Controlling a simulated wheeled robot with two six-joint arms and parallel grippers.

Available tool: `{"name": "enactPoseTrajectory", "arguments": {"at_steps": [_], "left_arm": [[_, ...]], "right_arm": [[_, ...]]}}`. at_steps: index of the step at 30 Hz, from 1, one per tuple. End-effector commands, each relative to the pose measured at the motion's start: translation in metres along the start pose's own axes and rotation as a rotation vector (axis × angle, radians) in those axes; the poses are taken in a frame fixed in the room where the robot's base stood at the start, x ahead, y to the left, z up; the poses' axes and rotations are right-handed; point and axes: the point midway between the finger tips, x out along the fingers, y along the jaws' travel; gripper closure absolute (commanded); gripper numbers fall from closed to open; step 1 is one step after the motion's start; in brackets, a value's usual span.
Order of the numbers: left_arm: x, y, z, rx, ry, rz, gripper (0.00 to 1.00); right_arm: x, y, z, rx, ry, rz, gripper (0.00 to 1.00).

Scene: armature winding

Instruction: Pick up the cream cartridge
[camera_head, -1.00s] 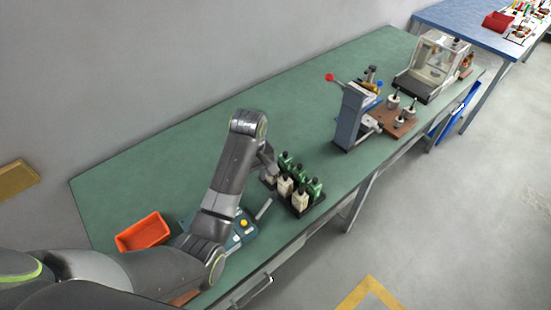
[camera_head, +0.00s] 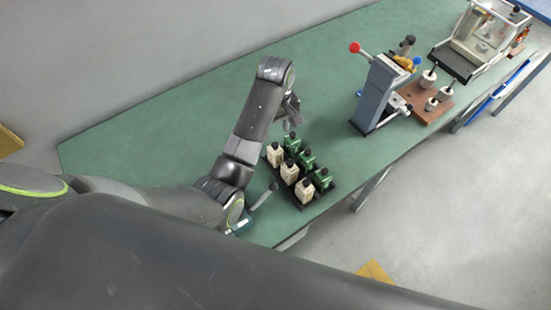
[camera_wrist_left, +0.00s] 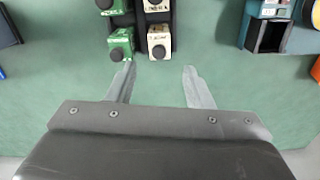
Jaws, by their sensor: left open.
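Cream cartridges (camera_head: 289,171) with black caps stand upright beside green cartridges (camera_head: 306,159) in a dark rack (camera_head: 318,200) on the green table. My left gripper (camera_head: 292,113) is above the table just behind the rack, apart from the cartridges. In the left wrist view its two fingers (camera_wrist_left: 159,67) are open and empty. A cream cartridge (camera_wrist_left: 160,42) lies just beyond the fingertips, roughly in line with the gap between them. A green cartridge (camera_wrist_left: 121,43) is directly left of it. My right gripper is not in view.
A grey press-like fixture (camera_head: 376,95) with a red knob stands right of the rack, beside a brown board (camera_head: 432,105) with spools. A clear-sided box machine (camera_head: 477,40) stands farther right. The green table (camera_head: 180,120) is clear behind and left of my left arm.

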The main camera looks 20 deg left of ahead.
Motion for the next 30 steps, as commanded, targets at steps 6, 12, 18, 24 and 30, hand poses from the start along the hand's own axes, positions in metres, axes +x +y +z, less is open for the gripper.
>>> {"name": "enactPoseTrajectory", "arguments": {"at_steps": [6,12,18,24,30], "left_arm": [[0.045,-0.001,0.001,0.0,-0.004,-0.005,0.54],[0.069,-0.001,0.0,0.0,-0.002,-0.003,0.54],[0.078,-0.001,0.0,0.0,-0.002,-0.004,0.54],[0.1,-0.002,0.0,0.0,-0.002,-0.005,0.54],[0.121,-0.002,0.0,0.0,-0.001,-0.003,0.54]], "right_arm": [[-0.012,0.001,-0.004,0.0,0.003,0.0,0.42],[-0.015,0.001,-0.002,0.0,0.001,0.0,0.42],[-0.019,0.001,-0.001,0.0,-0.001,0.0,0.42],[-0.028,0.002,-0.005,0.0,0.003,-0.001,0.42],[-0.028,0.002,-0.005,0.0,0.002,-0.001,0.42]]}}
